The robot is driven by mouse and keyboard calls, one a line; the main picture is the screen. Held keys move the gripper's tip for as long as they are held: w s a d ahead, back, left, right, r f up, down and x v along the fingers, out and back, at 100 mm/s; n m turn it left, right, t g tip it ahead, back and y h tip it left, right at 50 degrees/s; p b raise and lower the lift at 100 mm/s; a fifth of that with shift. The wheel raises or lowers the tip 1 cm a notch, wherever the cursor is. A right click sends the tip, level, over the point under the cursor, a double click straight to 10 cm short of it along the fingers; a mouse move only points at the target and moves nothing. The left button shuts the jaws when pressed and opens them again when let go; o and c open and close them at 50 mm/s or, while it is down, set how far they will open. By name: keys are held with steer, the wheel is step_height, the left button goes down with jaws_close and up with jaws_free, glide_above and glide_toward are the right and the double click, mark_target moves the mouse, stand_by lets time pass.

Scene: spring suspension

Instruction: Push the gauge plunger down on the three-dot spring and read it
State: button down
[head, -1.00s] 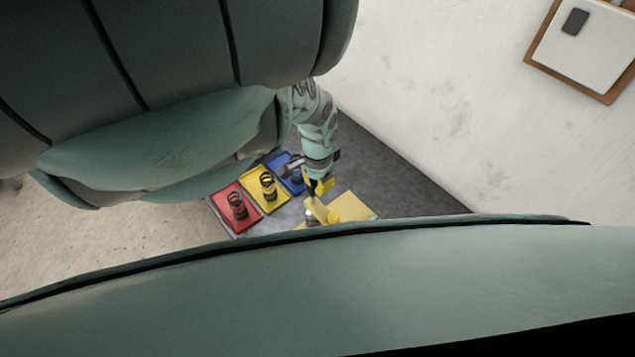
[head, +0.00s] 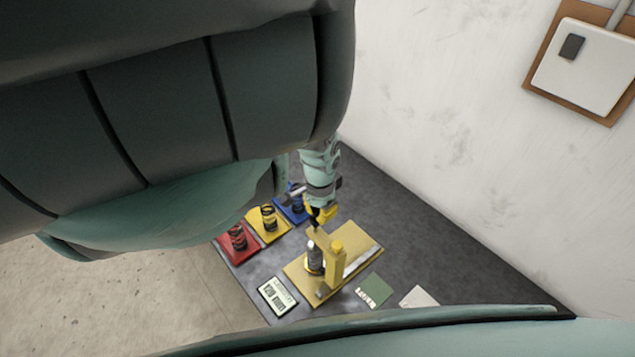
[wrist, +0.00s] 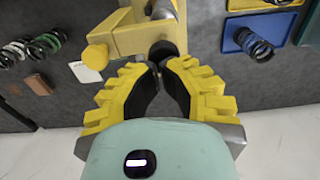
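A yellow gauge stand has a tan base (head: 365,240) and a yellow post (head: 336,265). A grey-silver cylinder (head: 314,258) stands on the base beside the post. In the wrist view, a yellow arm (wrist: 125,40) of the stand crosses above my fingers, with a round black knob (wrist: 163,50) at it. My gripper (wrist: 162,66) has its fingertips nearly together, right at the knob; whether they touch it cannot be told. In the head view, my gripper (head: 318,215) is over the stand's far end. No dots on any spring can be made out.
Red (head: 235,255), yellow (head: 255,222) and blue (head: 285,207) trays hold coil springs left of the stand. A display with unreadable text (head: 278,297), a green pad (head: 376,289) and a white card (head: 419,297) lie in front. A wall rises on the right.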

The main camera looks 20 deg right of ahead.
steer(key=r, duration=0.3)
steer(key=shift+w+d+r, duration=0.15)
steer(key=shift+w+d, duration=0.05)
steer(key=shift+w, duration=0.15)
step_height(320, 180, up, 9)
steer(key=p, duration=0.1)
steer(key=shift+s+r, duration=0.15)
steer(key=shift+s, duration=0.15)
stand_by(0.7)
